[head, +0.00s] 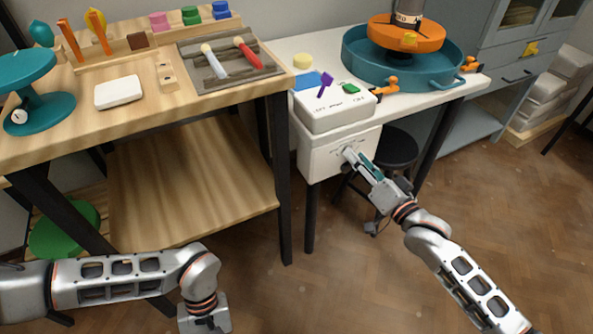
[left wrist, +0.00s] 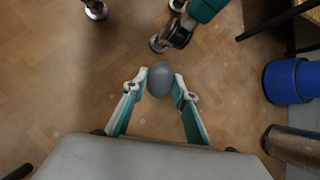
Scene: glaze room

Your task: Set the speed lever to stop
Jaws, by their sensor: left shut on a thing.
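A white control box (head: 338,112) stands at the near left corner of the pale table. A purple lever-like piece (head: 326,84) stands tilted on its top, beside a green piece (head: 349,88). The small lettering is too blurred to read. My right gripper (head: 350,154) reaches the box's white front panel (head: 318,160) and covers the control there. I cannot tell which piece is the speed lever, or whether those fingers are closed on anything. My left gripper (left wrist: 160,90) is shut on a grey rounded thing (left wrist: 160,76) above the floor, away from the box.
A teal wheel basin (head: 365,62) with an orange disc (head: 405,35) stands behind the box. A black stool (head: 397,147) is behind my right gripper. Open floor (head: 510,210) lies at right.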

